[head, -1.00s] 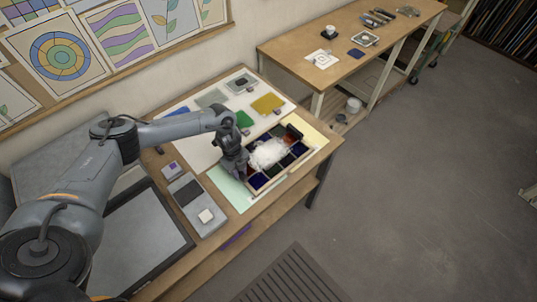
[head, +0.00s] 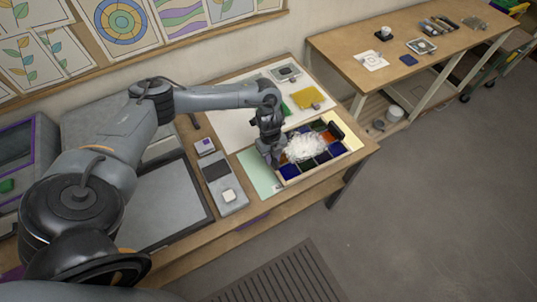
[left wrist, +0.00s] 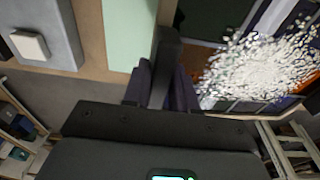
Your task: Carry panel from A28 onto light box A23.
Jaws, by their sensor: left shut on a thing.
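The panel (head: 318,165) is a shallow light-framed rectangle with dark blue, red and orange cells and a heap of white, glittery grains on its middle. It lies on or just above a pale green and yellow mat (head: 257,174) on the near table. My left gripper (head: 274,161) is shut on its left edge; the left wrist view shows the fingers (left wrist: 168,85) at that edge, their contact partly hidden. A flat grey plate in a dark frame, likely the light box (head: 165,205), lies left of it. I read no A28 or A23 labels. My right gripper is out of view.
A grey slab device (head: 218,182) with a white block (head: 229,195) lies between panel and framed plate. A small purple-topped box (head: 204,147) stands behind it. Behind the panel, a white board holds a yellow sheet (head: 305,98). A second table (head: 400,65) stands back right.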

